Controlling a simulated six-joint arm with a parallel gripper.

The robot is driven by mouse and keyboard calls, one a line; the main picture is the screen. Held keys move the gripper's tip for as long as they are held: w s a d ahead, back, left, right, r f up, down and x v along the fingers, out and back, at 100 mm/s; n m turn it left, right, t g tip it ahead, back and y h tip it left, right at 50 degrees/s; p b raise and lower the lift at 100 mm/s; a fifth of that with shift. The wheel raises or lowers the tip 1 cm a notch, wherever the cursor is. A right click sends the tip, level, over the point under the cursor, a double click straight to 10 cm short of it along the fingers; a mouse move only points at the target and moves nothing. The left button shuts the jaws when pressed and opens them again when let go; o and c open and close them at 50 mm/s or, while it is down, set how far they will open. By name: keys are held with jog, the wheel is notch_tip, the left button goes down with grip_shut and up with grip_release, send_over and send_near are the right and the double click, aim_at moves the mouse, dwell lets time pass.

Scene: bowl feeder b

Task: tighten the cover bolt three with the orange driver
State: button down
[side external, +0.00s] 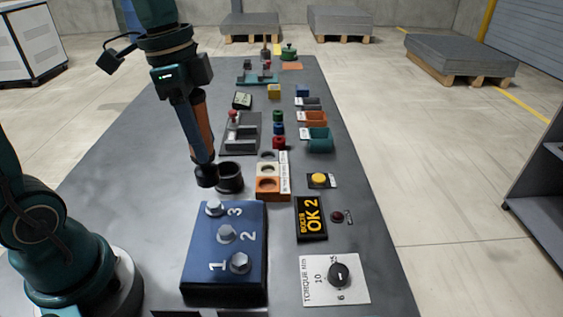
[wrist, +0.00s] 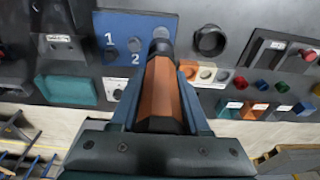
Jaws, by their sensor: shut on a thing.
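My gripper (side external: 202,150) is shut on the orange driver (side external: 204,118), which hangs socket-down and slightly tilted. The wrist view shows the orange driver (wrist: 162,88) between both fingers. Its dark socket end (side external: 206,176) is just beyond the far edge of the blue cover (side external: 198,266); in the side view it appears above bolt three (side external: 214,208), apart from it. Bolt two (side external: 227,233) and bolt one (side external: 239,263) stand nearer on the cover. A display (side external: 311,218) reads "OK 2".
An empty black round holder (side external: 230,178) stands close right of the socket. A torque dial (side external: 339,274), a yellow button (side external: 319,180) and an orange-and-white block with holes (side external: 268,184) lie to the right. Fixtures and coloured parts line the table behind. The table left of the cover is clear.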

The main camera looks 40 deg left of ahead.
aim_at(207, 168)
jog(key=shift+f, duration=2.3)
jog(key=shift+f, duration=1.5)
dwell(2.3)
jog(key=shift+w+r, duration=0.1)
jog(key=shift+r, duration=2.7)
